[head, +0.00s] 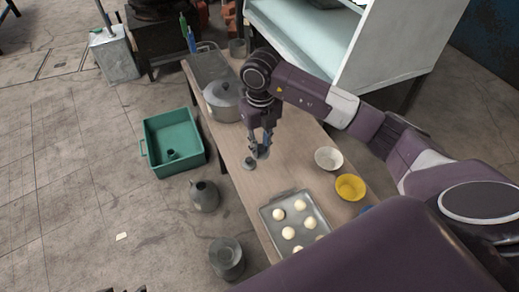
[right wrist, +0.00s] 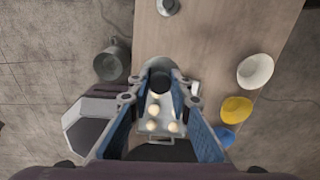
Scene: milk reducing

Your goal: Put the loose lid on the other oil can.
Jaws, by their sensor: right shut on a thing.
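My right gripper (head: 262,153) is above the table's left side. In the right wrist view its fingers (right wrist: 160,88) are closed on a small grey round thing with a dark knob-like part (right wrist: 160,80), which looks like a lid. A small grey knobbed disc (head: 249,163) shows just below and left of the gripper. One grey can (head: 204,196) stands on the floor left of the table. A second grey can (head: 227,258) stands nearer, its top looking covered. One can also shows in the right wrist view (right wrist: 112,63). Only dark tips, perhaps my left gripper, show at the bottom edge.
A tray (head: 266,216) of pale dough balls, a white bowl (head: 328,158) and a yellow bowl (head: 350,187) stand on the table. A lidded pot (head: 224,103) is farther back. A green crate (head: 147,143) is on the floor. The floor at far left is largely clear.

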